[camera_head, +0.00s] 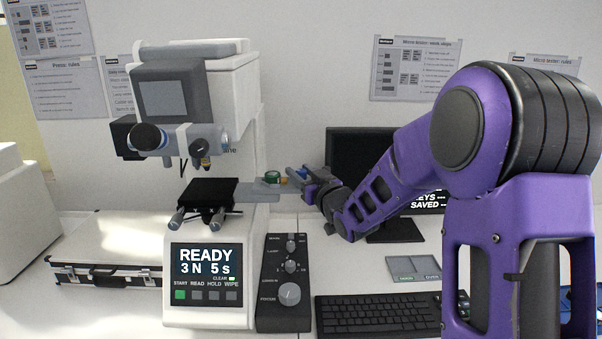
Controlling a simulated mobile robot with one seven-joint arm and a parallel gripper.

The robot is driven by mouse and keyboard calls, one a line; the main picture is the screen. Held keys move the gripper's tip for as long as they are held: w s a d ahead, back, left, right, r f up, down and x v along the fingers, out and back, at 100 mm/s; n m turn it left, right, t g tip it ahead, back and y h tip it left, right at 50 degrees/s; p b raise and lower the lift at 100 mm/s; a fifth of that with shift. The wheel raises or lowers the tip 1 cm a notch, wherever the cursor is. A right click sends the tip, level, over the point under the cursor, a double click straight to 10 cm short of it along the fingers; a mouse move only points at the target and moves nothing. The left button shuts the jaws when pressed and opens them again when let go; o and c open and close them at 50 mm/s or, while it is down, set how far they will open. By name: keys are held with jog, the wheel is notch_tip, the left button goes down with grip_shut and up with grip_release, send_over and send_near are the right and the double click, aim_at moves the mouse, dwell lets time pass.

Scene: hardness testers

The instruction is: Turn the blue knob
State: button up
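I cannot make out a clearly blue knob in this view. The white hardness tester (206,90) stands left of centre, with a dark eyepiece, an objective and a black stage (208,191). A black control box beside it carries a large grey knob (289,294) and smaller grey knobs (290,267) above. My gripper (289,177) is at the right side of the tester, beside a small green round piece (272,176) on a grey ledge (262,190). A small orange spot shows by the fingertips. The fingers are small and partly overlapped, so their opening and any contact are unclear.
A silver case (110,245) lies on the left. My arm covers the right side of the view.

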grip_shut()
